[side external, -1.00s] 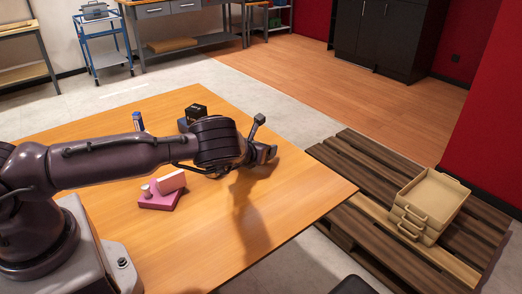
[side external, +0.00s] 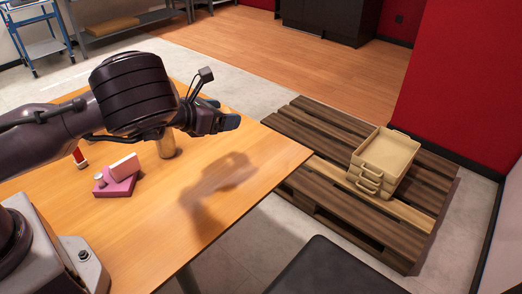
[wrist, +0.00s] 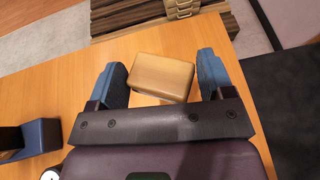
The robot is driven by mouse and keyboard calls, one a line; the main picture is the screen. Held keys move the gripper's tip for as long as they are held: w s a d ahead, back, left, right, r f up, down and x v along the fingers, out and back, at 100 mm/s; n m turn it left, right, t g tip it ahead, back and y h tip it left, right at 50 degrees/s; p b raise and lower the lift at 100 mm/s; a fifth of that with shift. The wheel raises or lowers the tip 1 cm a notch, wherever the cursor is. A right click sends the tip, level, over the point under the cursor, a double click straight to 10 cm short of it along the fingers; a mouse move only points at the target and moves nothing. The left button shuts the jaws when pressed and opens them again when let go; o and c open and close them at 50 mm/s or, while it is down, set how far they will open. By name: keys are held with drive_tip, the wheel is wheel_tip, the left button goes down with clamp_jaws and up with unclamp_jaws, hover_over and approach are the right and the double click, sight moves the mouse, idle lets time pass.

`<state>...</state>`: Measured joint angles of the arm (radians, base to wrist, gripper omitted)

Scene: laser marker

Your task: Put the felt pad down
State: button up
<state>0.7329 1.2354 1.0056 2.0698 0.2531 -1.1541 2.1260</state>
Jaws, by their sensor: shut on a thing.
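My gripper (wrist: 162,80) is shut on a tan, rounded block (wrist: 163,76), which looks like the felt pad. In the wrist view the block sits between the two blue-padded fingers, with wooden table behind it. In the side view my gripper (side external: 228,122) is above the right part of the table, and its shadow falls on the wood to the front. The block is hidden there behind the fingers. I cannot tell how high the block is above the table.
A pink block with a pale slab (side external: 118,177), a tan cylinder (side external: 166,146) and a red-and-white tube (side external: 79,157) stand left of my gripper. The table (side external: 215,225) is clear at front right. Beyond its edge, a pallet (side external: 330,215) bears stacked beige trays (side external: 384,165).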

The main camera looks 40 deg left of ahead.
drive_tip(key=s+d+m+h, duration=0.1)
drive_tip(key=s+d+h, duration=0.1)
drive_tip(key=s, duration=0.1)
drive_tip(key=s+d+m+h, duration=0.1)
drive_tip(key=s, duration=0.1)
drive_tip(key=shift+r+m+g, duration=0.3)
drive_tip(key=shift+g, duration=0.1)
hover_over(261, 153)
drive_tip(key=s, duration=0.1)
drive_tip(key=shift+m+h, duration=0.3)
drive_tip(key=shift+h, duration=0.1)
wheel_tip(261, 153, down, 9)
drive_tip(key=shift+r, duration=0.2)
drive_tip(key=shift+w+f, duration=0.35)
drive_tip(key=shift+f, duration=0.1)
drive_tip(key=shift+w+f, duration=0.1)
drive_tip(key=shift+f, duration=1.45)
drive_tip(key=shift+f, duration=0.1)
drive_tip(key=o, duration=0.9)
